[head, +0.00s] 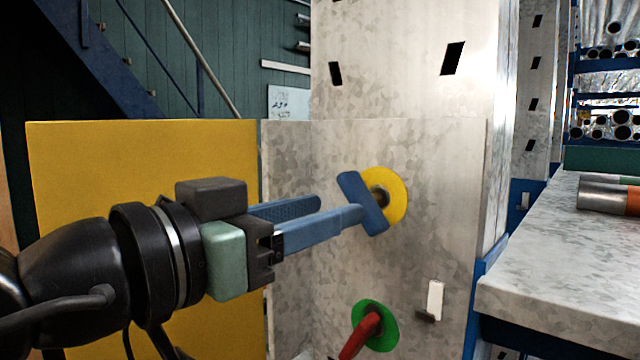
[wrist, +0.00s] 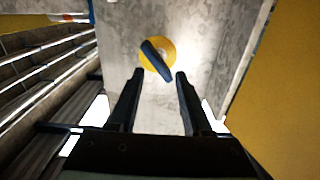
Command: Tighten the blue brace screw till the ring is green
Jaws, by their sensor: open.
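The blue brace screw (head: 362,203) has a bar-shaped handle and stands out from a galvanized plate. Its ring (head: 390,197) is yellow. In the wrist view the blue handle (wrist: 156,60) lies tilted across the yellow ring (wrist: 167,49), upper left to lower right. My gripper (head: 340,208) is open, with its fingers pointing at the handle. In the wrist view my gripper (wrist: 160,75) has one fingertip on each side of the handle's lower end. Whether the fingertips reach past the handle or touch it, I cannot tell.
Below is a red handle (head: 362,334) with a green ring (head: 384,326). A small white bracket (head: 435,300) is to its right. A yellow panel (head: 90,200) stands at left behind my arm. A galvanized bench (head: 560,285) with a metal cylinder (head: 602,195) is at right.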

